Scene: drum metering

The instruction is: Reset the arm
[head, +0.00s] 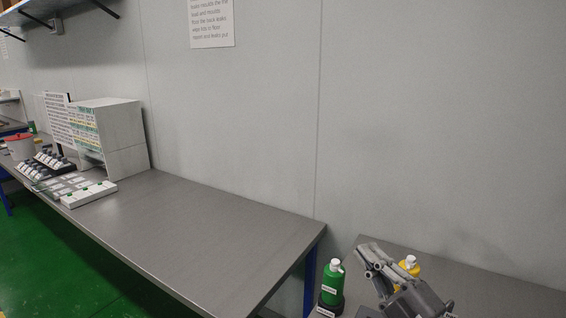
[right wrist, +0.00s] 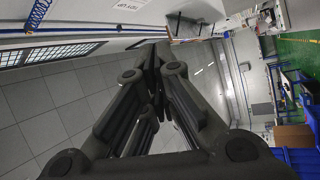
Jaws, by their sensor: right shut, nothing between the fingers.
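My right gripper (head: 372,262) is at the lower right of the head view, raised over the right-hand table and tilted up to the left. In the right wrist view its fingers (right wrist: 158,62) come together at the tips with nothing between them. A yellow bottle (head: 410,266) with a white cap stands just behind the gripper and is partly hidden by it. A green bottle (head: 332,284) with a white cap stands to the gripper's left in a dark labelled base. My left gripper is not in view.
A long grey table (head: 200,220) runs left, its near part bare. At its far end are a white cabinet (head: 110,125), small labelled trays (head: 88,194) and a red-lidded tub (head: 20,147). A gap separates it from the right-hand table (head: 490,290).

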